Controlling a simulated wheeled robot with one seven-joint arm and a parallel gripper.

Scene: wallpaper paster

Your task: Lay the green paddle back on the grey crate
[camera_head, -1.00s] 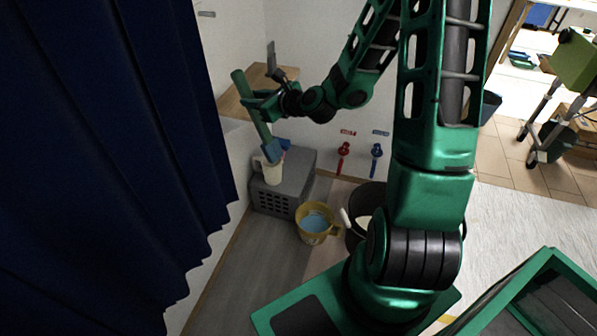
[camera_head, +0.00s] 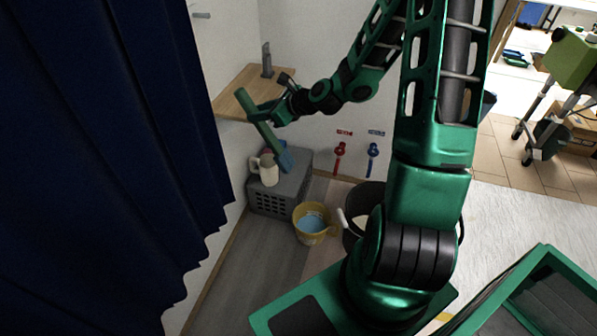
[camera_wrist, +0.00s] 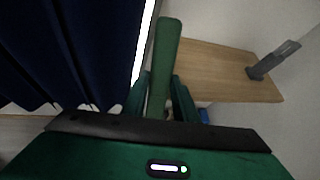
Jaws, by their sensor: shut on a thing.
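The green paddle (camera_head: 258,121) has a long green handle and a blue lower end. My gripper (camera_head: 266,112) is shut on its handle and holds it tilted, blue end down and to the right. In the wrist view the green handle (camera_wrist: 165,62) stands between my fingers. The grey crate (camera_head: 296,184) stands on the floor against the wall, below the paddle. The blue end shows in front of the crate's top, beside a white jug; whether it touches the crate I cannot tell.
The white jug (camera_head: 268,170) stands on the crate. A wooden shelf (camera_head: 236,98) juts from the wall behind the paddle. A yellow bucket (camera_head: 311,222) and a dark bucket (camera_head: 362,205) stand on the floor near the crate. A dark blue curtain (camera_head: 105,150) hangs at left.

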